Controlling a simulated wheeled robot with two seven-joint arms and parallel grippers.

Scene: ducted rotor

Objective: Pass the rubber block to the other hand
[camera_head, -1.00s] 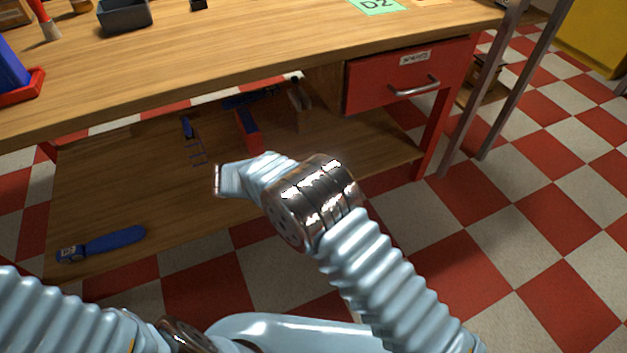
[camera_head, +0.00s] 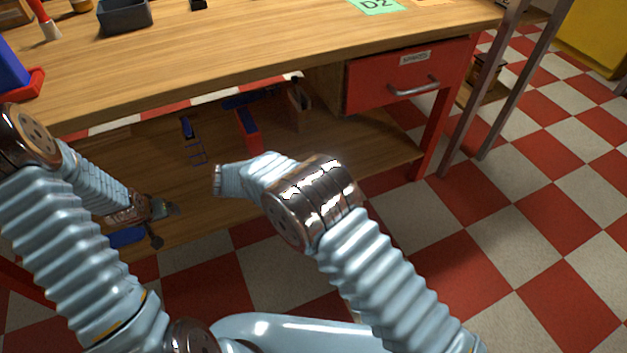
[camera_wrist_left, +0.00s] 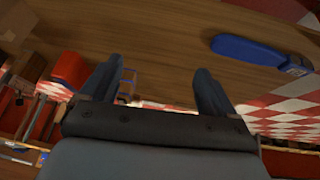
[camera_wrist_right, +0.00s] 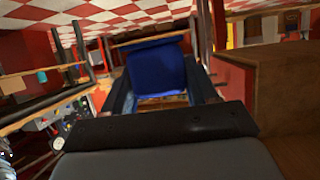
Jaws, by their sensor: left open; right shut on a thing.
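The rubber block seems to be the blue block (camera_wrist_right: 158,72) between the fingers of my right gripper (camera_wrist_right: 160,90) in the right wrist view. That gripper is shut on it. In the head view the right arm ends near the picture's middle, and I cannot make out its fingers or the block there. My left gripper (camera_head: 165,213) is low on the left in the head view, in front of the bench's lower shelf. In the left wrist view its fingers (camera_wrist_left: 155,85) are apart with nothing between them. The two grippers are apart.
A workbench top (camera_head: 230,50) runs across the back, with a red drawer (camera_head: 405,78) below. The lower shelf (camera_head: 320,150) holds a blue flat tool (camera_wrist_left: 245,50) and a red object (camera_head: 248,133). Checkered floor (camera_head: 510,230) is open at right.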

